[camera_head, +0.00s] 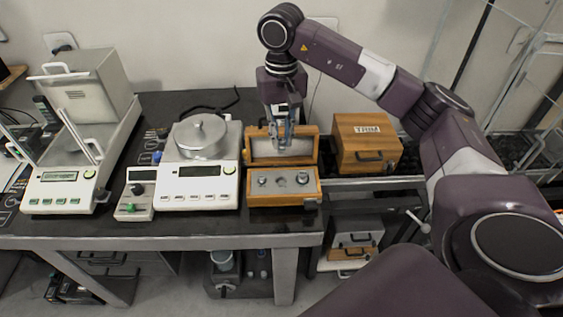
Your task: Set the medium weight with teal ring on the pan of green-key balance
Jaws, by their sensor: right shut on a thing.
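My right gripper (282,140) points down over the open wooden weight box (284,200), in front of its raised lid. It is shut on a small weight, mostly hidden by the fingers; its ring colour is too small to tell. In the box's grey insert, small metal weights (262,181) show at left and right, and the middle place looks like an empty recess. The balance with a row of green keys (62,201) stands at the far left; its pan is hard to make out behind its raised frame parts. My left gripper is not in view.
A second balance (197,190) with pale keys and a lidded metal pot (199,138) on it stands between the box and the green-key balance. A small grey device (138,192) sits between the balances. A closed wooden box marked TRIM (366,143) is at right.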

